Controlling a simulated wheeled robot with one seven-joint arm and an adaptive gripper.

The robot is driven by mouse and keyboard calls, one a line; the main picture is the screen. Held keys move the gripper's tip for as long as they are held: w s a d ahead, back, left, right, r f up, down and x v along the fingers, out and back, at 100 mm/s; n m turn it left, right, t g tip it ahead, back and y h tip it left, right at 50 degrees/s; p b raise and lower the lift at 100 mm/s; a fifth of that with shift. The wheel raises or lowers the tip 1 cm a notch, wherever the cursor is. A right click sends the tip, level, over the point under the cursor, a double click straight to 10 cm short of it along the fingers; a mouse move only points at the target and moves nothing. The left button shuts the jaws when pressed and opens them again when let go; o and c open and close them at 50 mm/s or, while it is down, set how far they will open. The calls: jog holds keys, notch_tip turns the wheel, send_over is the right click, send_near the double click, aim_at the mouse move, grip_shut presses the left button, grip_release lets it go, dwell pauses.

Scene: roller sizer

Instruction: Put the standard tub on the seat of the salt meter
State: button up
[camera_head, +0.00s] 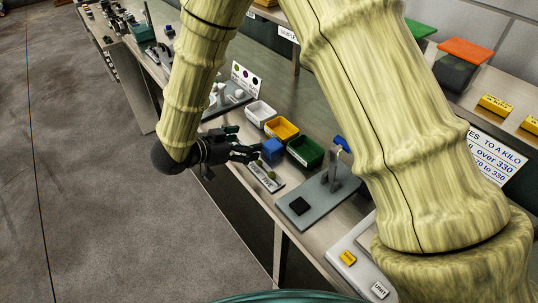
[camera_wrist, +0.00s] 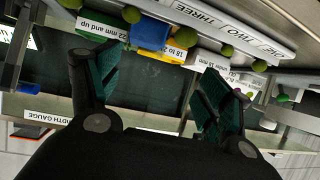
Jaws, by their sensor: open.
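My gripper (camera_head: 240,148) is open and empty in the head view, low at the bench's front edge, left of a blue block (camera_head: 272,149). Its two fingers also show spread in the wrist view (camera_wrist: 158,75), with dark surface between them. A blue thing (camera_wrist: 152,33) lies beyond the fingertips there, beside a yellow one. White (camera_head: 261,113), yellow (camera_head: 282,128) and green (camera_head: 305,151) open tubs stand in a row behind the gripper. I cannot tell which thing is the standard tub. No readable label marks the salt meter; a grey plate with a black square pad (camera_head: 299,206) and post stands to the right.
A white device (camera_head: 352,255) with a yellow button is at the front right. A label strip (camera_head: 265,178) with a green ball lies by the bench edge. Small green balls (camera_wrist: 227,50) line the wrist view's labels. My arm hides part of the bench. Floor at left is clear.

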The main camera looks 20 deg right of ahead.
aim_at(280, 141)
jog(key=s, duration=0.1)
jog(key=s+m+g+h, duration=0.1)
jog(key=shift+s+d, duration=0.2)
jog(key=shift+s, duration=0.2)
jog(key=shift+w+p+x, duration=0.15)
jog(key=shift+p+x, duration=0.6)
jog(key=shift+x, duration=1.85)
jog(key=shift+w+p+x, duration=0.15)
jog(key=shift+p+x, duration=0.55)
jog(key=shift+x, duration=1.9)
jog(key=shift+a, duration=0.1)
jog(key=c, duration=1.2)
jog(key=shift+c, duration=0.2)
jog(key=shift+r, duration=0.2)
